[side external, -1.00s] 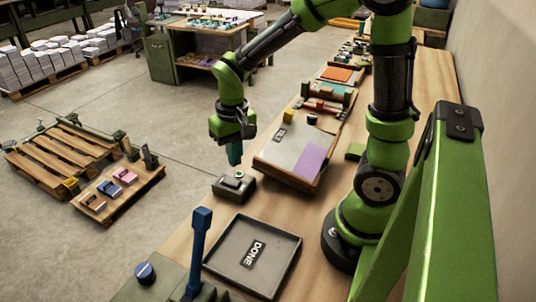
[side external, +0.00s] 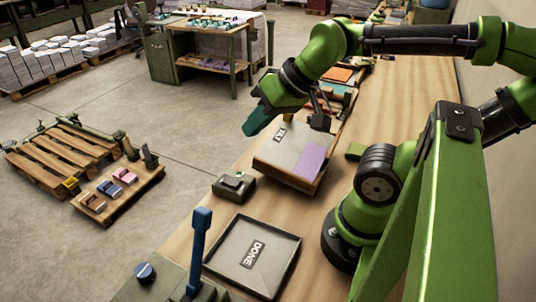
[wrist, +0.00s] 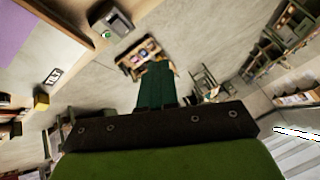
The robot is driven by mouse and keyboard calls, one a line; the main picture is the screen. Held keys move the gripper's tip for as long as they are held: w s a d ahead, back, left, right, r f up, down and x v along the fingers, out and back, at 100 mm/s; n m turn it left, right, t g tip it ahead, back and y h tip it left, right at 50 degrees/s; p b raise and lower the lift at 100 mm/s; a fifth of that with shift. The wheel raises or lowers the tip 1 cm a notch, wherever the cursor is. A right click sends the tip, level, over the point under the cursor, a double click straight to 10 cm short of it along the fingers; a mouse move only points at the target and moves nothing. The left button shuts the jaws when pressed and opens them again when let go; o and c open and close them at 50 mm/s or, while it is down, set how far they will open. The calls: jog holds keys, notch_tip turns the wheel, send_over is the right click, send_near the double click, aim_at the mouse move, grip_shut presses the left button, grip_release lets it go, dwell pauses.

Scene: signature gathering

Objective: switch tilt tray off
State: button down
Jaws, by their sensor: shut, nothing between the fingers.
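The tilt tray (side external: 281,154) is a pale board on a wooden base, with a small dark label and a purple sheet (side external: 311,160) on it. In the wrist view the tray (wrist: 60,55) shows at the upper left. A small grey-green switch box (side external: 233,186) stands on the bench near the tray's front left. The switch box (wrist: 110,22) also shows in the wrist view, with a small green spot on its face. My gripper (side external: 256,124) is shut and empty, tilted toward the lower left, above the tray's left side and apart from the box. Its green fingers (wrist: 156,84) show in the wrist view.
A grey tray marked DONE (side external: 252,256) lies in front of the box. A blue upright lever (side external: 198,250) and a blue knob (side external: 146,272) stand at the near end. Pallets (side external: 70,155) are on the floor at left. Several items line the bench behind the tilt tray.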

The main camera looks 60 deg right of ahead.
jog(key=f, duration=0.1)
jog(key=m+g+h, duration=0.2)
jog(key=m+g, duration=0.5)
jog(key=m, duration=0.7)
send_over(226, 178)
notch_tip(226, 178, down, 5)
jog(key=shift+s+r, duration=0.1)
jog(key=shift+r, duration=0.05)
notch_tip(226, 178, down, 14)
jog(key=shift+f, duration=0.1)
